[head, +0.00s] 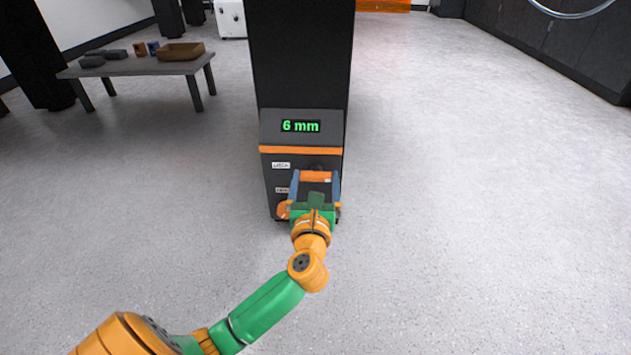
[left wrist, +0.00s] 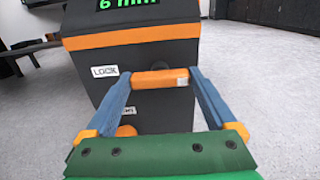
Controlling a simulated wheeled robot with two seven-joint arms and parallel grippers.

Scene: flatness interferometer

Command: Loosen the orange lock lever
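The orange lock lever (left wrist: 160,78) is a horizontal bar with a pale patch near its right end, on the front of a dark cabinet, beside a LOCK label (left wrist: 104,71). It also shows in the head view (head: 315,176). My left gripper (head: 315,180) has its blue fingers set wide, one at each end of the lever. Both fingertips appear to touch the bar's ends, so the gripper looks shut on it lengthwise. An orange knob (left wrist: 126,130) sits lower on the cabinet, partly hidden by the left finger. My right gripper is not in view.
The cabinet's display (head: 300,126) reads 6 mm above an orange stripe, with a tall black column behind. A grey table (head: 140,66) with a brown tray (head: 181,51) and small blocks stands back left. The floor on the right is clear.

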